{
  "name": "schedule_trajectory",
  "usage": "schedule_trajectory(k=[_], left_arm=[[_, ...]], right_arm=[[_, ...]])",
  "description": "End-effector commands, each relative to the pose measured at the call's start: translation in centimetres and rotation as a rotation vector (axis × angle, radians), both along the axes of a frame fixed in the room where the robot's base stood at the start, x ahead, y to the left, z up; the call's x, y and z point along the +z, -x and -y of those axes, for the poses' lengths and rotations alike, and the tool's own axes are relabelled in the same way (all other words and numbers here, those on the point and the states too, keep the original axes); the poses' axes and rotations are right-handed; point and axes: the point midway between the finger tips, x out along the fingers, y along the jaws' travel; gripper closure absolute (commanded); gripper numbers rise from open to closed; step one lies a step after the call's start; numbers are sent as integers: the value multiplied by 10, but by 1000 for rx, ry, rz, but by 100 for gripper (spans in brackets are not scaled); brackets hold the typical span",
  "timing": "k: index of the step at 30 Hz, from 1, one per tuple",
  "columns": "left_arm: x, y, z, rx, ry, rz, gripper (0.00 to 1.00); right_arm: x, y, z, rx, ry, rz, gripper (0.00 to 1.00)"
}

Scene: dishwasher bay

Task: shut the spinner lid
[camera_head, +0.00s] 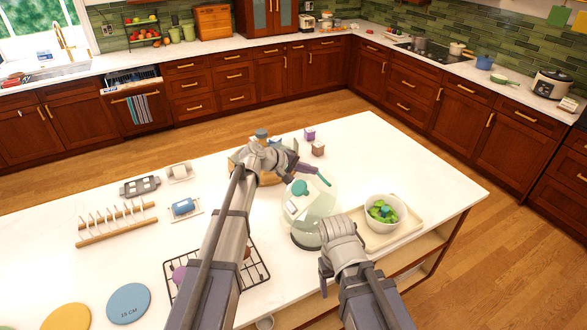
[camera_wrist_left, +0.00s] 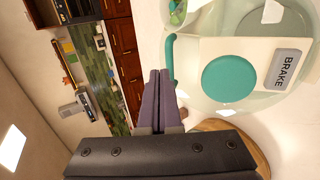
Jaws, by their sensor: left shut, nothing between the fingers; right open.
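The salad spinner has a clear lid (camera_head: 320,200) with a teal round knob (camera_head: 300,187), a teal handle (camera_head: 323,178) and a pale brake button. The lid appears raised and tilted over its bowl (camera_head: 304,240); my arms partly hide the spinner. In the left wrist view, the teal knob (camera_wrist_left: 229,79) and the BRAKE button (camera_wrist_left: 287,70) face the camera. My left gripper (camera_head: 308,168) is shut and empty, its fingertips close beside the teal handle (camera_wrist_left: 170,55); contact is unclear. My right gripper (camera_head: 324,275) is open in front of the spinner, near the counter edge.
A white bowl of greens (camera_head: 385,222) stands on a tray (camera_head: 408,238) to the right. A wire rack (camera_head: 262,268) lies left of the spinner, partly under my left arm. Small boxes (camera_head: 317,149) and a round wooden board (camera_wrist_left: 250,146) lie behind.

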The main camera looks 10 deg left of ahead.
Motion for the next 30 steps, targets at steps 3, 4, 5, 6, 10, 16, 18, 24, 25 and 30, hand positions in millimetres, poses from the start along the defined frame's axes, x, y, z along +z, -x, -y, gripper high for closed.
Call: schedule_trajectory(k=[3,4,5,6,10,16,18,24,25,30], left_arm=[[-16,-16,20,-1,-40,-23,100],[-21,-19,25,-2,-39,-24,100],[-25,-22,29,-1,-38,-24,100],[-31,-26,34,0,-37,-24,100],[-45,-38,53,-2,-61,-40,100],[-72,-53,75,-3,-204,-136,100],[-83,-57,80,-3,-250,-167,100],[-110,-63,91,-1,-349,-234,100],[-114,-63,92,-1,-355,-239,100],[-128,-65,95,1,-366,-245,100]], right_arm=[[-7,0,0,0,0,0,29],[-13,0,0,0,0,0,29],[-17,0,0,-1,0,0,29],[-23,0,0,-1,0,1,29],[-32,0,0,-3,0,1,29],[-31,0,0,-3,0,1,29],[-33,0,0,-3,-1,2,29],[-45,0,0,-3,-1,2,29],[-48,0,0,-3,-1,2,29],[-61,0,0,-2,0,2,29]])
